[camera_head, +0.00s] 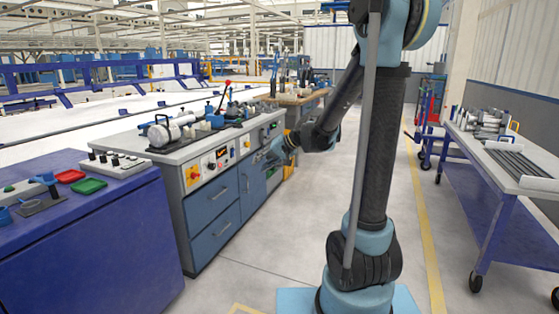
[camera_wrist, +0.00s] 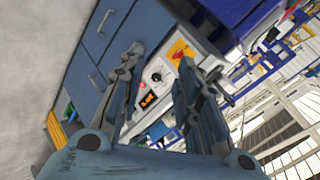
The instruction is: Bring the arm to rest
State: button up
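My arm stands in the middle of the head view, and its wrist end reaches left to the front of the grey-topped workbench (camera_head: 207,147). My gripper (camera_head: 272,152) is small there, close to the bench's control panel (camera_head: 218,158), and I cannot tell whether it touches. In the wrist view my gripper (camera_wrist: 161,57) has its two fingers spread apart with nothing between them.
A blue cabinet (camera_head: 90,245) with red and green trays stands at the left. A blue cart (camera_head: 500,205) on wheels, carrying pipes (camera_head: 515,162), stands at the right. The floor (camera_head: 245,255) between the bench and my arm is clear.

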jog(key=s+d+f+h, duration=0.3)
jog(key=s+d, duration=0.5)
jog(key=s, duration=0.2)
jog(key=s+d+f+g+h, duration=0.1)
jog(key=s+d+f+h, duration=0.2)
jog(key=s+d, duration=0.6)
jog(key=s+d+f+g+h, duration=0.1)
jog(key=s+d+f+h, duration=0.2)
jog(key=s+d, duration=0.5)
jog(key=s, duration=0.5)
jog(key=shift+d, duration=0.35)
jog(key=shift+w+f, duration=0.2)
jog(key=shift+w, duration=0.25)
